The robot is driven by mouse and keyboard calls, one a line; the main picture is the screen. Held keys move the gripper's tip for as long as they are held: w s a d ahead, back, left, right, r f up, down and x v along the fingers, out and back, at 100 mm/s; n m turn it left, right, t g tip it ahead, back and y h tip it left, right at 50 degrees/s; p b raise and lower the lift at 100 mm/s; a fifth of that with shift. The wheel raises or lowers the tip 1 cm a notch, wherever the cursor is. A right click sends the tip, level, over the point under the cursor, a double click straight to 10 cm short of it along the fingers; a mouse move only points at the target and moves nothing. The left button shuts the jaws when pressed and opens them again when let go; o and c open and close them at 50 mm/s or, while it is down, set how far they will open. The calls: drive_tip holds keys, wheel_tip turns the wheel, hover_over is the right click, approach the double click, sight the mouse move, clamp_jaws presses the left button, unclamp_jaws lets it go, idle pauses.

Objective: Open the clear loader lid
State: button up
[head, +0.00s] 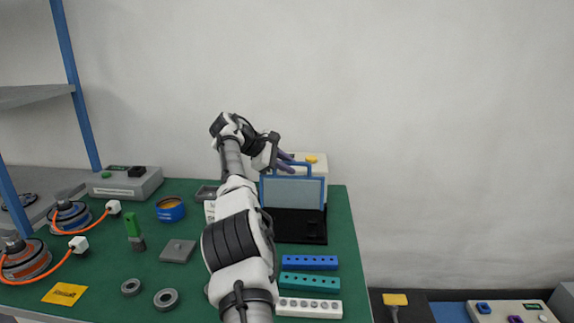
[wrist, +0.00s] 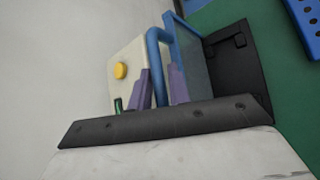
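The clear loader lid (head: 292,193) is a pale see-through panel in a blue frame. It stands about upright above a black base (head: 307,226), with a blue handle (head: 292,164) at its top. In the wrist view the lid (wrist: 190,52) is seen at a steep angle, with its handle (wrist: 155,45) between my gripper's purple fingers (wrist: 161,88). My gripper (head: 286,161) appears closed around the handle, though the contact is partly hidden. Behind the lid is a cream housing (wrist: 127,62) with a yellow button (wrist: 120,70).
Blue (head: 310,262), teal (head: 310,282) and white (head: 308,307) perforated blocks lie in front of the loader on the green table (head: 350,235).

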drive_tip(key=shift+o, duration=1.3)
drive_tip(key=p+v, duration=0.3)
drive_tip(key=v, duration=1.1)
drive_tip(key=shift+p, duration=0.35)
drive_tip(key=shift+w, duration=0.1)
